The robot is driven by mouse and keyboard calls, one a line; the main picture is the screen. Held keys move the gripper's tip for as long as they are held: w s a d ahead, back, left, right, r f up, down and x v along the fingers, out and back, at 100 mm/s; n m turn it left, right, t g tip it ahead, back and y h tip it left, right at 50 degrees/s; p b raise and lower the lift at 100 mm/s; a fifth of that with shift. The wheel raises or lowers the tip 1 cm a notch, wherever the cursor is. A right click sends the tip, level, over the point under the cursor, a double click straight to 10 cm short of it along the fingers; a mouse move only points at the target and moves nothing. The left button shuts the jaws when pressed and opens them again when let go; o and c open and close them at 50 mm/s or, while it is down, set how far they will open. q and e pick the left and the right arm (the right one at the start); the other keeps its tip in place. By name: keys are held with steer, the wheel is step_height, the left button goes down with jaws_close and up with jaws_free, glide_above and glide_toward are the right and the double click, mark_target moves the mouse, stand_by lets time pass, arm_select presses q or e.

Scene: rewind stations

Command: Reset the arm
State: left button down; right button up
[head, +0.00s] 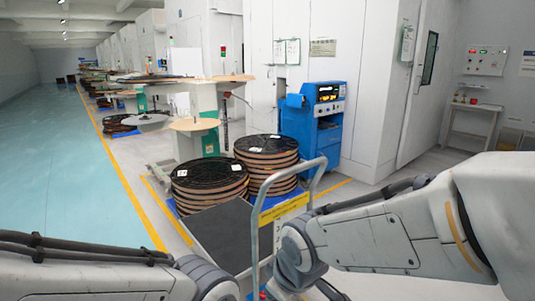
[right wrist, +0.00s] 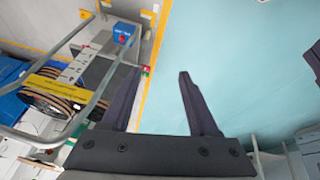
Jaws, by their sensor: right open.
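My right arm (head: 385,232) comes in from the right in the head view and bends down near the cart handle. Its gripper is out of sight there. In the right wrist view my right gripper (right wrist: 158,74) is open, its two dark fingers apart with nothing between them, over teal floor and a yellow line. My left arm (head: 90,270) lies along the bottom left of the head view. Its gripper is hidden below the frame.
A cart with a grey handle (head: 257,240) and dark deck (head: 212,238) stands close in front. Behind it are two reel stacks (head: 208,187) (head: 268,155) and a blue cabinet (head: 314,125). The teal aisle (head: 60,170) at left is clear. A small table (head: 470,125) stands at right.

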steer(key=s+d+f+m+g, duration=0.1)
steer(key=s+g, duration=0.1)
steer(key=s, duration=0.6)
steer(key=s+d+f+m+g, duration=0.1)
steer(key=s+d+m+g, duration=0.1)
steer(key=s, duration=0.6)
arm_select(q)
step_height(320, 180, up, 17)
steer(key=p, duration=1.7)
arm_select(e)
step_height(320, 180, up, 17)
steer(key=shift+w+a+f+h, duration=0.15)
steer(key=shift+w+f+h, duration=0.1)
steer(key=shift+h, duration=0.15)
steer(key=shift+n, duration=0.3)
